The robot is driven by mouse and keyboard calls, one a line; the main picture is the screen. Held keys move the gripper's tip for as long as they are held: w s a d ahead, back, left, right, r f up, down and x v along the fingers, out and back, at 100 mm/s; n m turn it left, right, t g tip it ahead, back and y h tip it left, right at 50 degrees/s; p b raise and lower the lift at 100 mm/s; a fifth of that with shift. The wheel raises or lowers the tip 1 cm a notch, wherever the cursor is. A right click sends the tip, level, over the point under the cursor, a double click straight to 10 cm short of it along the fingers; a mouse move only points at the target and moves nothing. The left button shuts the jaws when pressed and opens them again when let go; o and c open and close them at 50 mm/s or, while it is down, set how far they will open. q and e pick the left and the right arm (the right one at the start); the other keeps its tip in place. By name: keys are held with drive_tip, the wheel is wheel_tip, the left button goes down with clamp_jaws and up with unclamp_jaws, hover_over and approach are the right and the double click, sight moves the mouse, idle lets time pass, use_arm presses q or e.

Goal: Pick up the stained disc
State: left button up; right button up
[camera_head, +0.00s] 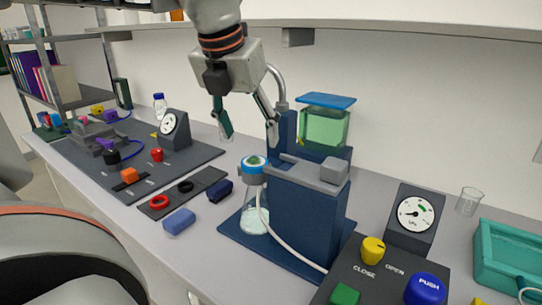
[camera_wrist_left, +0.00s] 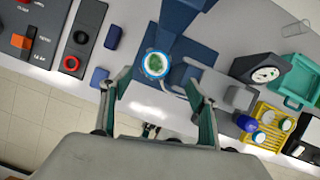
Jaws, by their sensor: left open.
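The stained disc (camera_head: 255,161) is a pale round with a green stain, lying in the blue-rimmed top of a clear flask on the blue stand. In the left wrist view the disc (camera_wrist_left: 155,65) shows from above, inside its blue ring. My left gripper (camera_head: 248,135) is open and empty, pointing down above the flask top and apart from it. In the left wrist view its two fingers (camera_wrist_left: 155,100) stand wide apart, with the disc between and just beyond them.
The blue stand (camera_head: 305,215) with a green liquid tank (camera_head: 325,127) rises close beside the flask. A hose runs from the flask. A gauge (camera_head: 414,213), control panel (camera_head: 362,285) and teal tray (camera_head: 505,255) stand to the right. Blue blocks (camera_head: 179,222) lie left.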

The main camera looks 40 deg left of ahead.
sight(254, 162)
use_arm(q)
drive_tip(key=x, duration=0.3)
drive_tip(key=shift+s+a+f, duration=0.15)
drive_tip(key=shift+s, duration=0.05)
drive_tip(key=x, duration=0.3)
drive_tip(key=shift+a+f, duration=0.3)
drive_tip(key=shift+f, duration=0.05)
drive_tip(key=shift+w+f, duration=0.25)
drive_tip(key=shift+f, duration=0.1)
drive_tip(key=c, duration=1.1)
